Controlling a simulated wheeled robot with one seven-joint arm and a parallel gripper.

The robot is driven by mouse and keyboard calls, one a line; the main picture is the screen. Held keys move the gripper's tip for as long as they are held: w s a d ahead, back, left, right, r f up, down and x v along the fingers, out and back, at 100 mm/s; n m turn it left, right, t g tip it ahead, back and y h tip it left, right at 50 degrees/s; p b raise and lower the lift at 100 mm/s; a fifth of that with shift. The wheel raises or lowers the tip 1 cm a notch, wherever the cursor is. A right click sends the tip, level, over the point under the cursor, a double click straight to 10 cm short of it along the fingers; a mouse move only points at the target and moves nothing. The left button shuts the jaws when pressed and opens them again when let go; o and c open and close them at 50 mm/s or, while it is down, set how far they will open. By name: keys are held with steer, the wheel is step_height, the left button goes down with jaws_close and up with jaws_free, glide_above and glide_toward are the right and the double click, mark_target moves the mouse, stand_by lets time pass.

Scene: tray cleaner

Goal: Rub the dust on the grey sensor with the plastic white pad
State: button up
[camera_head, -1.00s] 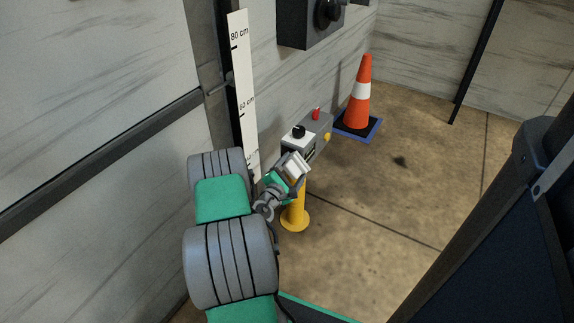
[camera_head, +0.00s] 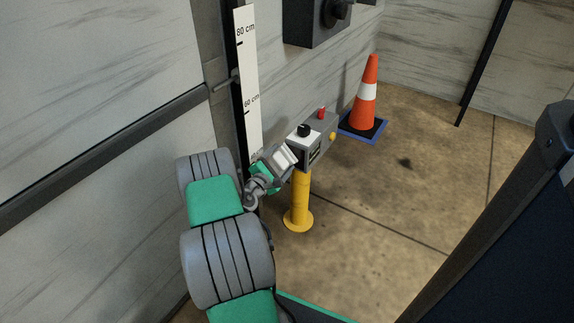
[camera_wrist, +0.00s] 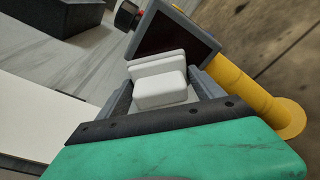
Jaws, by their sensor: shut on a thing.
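The white pad (camera_wrist: 160,88) is held between the fingers of my gripper (camera_wrist: 166,92), which is shut on it. In the head view the pad (camera_head: 285,155) is at the left side of a grey box on a yellow post, which I take for the grey sensor (camera_head: 319,129). In the wrist view the grey-framed dark face of this sensor (camera_wrist: 175,38) is just beyond the pad. I cannot tell whether the pad touches it. The sensor has a black knob, a red button and a yellow knob. No dust can be made out on it.
The yellow post (camera_head: 299,200) stands on the floor below the sensor. An orange cone (camera_head: 369,105) on a blue-edged base stands behind it. A dark box (camera_head: 312,24) is on the wall above. A white height scale (camera_head: 249,90) is left. The floor at right is open.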

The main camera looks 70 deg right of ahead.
steer(key=shift+w+a+p, duration=0.15)
steer(key=shift+a, duration=0.85)
steer(key=shift+w+a+p, duration=0.15)
steer(key=shift+w+a, duration=0.05)
steer(key=shift+a, duration=0.85)
steer(key=shift+w+a+p, duration=0.15)
steer(key=shift+a, duration=0.85)
steer(key=a, duration=0.3)
steer(key=shift+w+f, duration=0.1)
steer(key=shift+w, duration=0.15)
